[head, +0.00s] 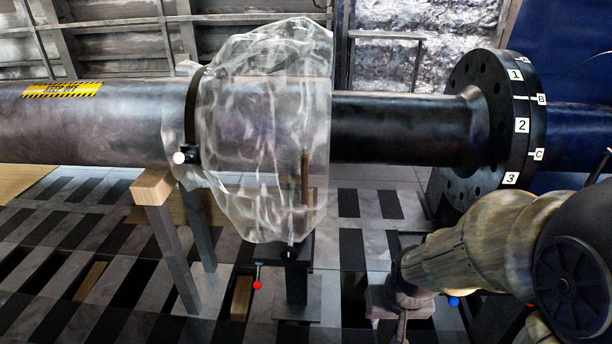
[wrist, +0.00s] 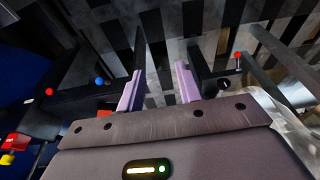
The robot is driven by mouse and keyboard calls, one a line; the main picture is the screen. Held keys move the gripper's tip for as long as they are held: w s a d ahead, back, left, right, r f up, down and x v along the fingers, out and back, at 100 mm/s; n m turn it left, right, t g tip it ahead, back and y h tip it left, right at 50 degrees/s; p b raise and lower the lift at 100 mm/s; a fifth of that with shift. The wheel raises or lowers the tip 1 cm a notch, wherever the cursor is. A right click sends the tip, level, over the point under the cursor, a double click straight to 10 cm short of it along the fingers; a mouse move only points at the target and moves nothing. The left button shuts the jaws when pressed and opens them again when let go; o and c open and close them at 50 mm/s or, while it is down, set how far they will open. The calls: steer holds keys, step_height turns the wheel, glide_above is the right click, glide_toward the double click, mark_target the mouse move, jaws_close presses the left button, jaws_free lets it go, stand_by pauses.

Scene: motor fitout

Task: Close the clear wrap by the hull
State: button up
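The clear wrap (head: 265,130) is a crinkled, see-through cover around the shaft left of centre in the head view. Its left end meets a dark band (head: 191,115) with a small black fitting with a white end. Its right end stands wide of the shaft and hangs well below it. I cannot tell which part is the hull. My gripper (head: 388,322) is low in the head view, right of the wrap and apart from it. In the wrist view my gripper (wrist: 158,88) has its two lilac fingers apart with nothing between them. A piece of the wrap (wrist: 290,118) shows at the right edge there.
A black flange (head: 487,125) with numbered labels stands right of the wrap, above my arm. A wood-topped stand (head: 153,187) and a black stand with a red-knobbed lever (head: 258,285) are below the shaft. The wrist view also shows blue (wrist: 99,81) and red (wrist: 49,92) knobs.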

steer(key=w+a+r+m+t+p, duration=0.15)
steer(key=w+a+t+p, duration=0.3)
steer(key=w+a, duration=0.5)
steer(key=m+t+h+p, duration=0.1)
steer(key=t+h+p, duration=0.3)
steer(key=t+p, duration=0.5)
glide_toward(303, 178)
steer(key=s+a+f+t, duration=0.1)
steer(key=s, duration=0.6)
steer(key=shift+w+a+f+b, duration=0.1)
steer(key=shift+w+a+b, duration=0.05)
steer(key=shift+w+b, duration=0.2)
steer(key=p+x, duration=0.2)
steer(key=x, duration=1.5)
steer(key=shift+w+r, duration=0.15)
steer(key=shift+r, duration=0.05)
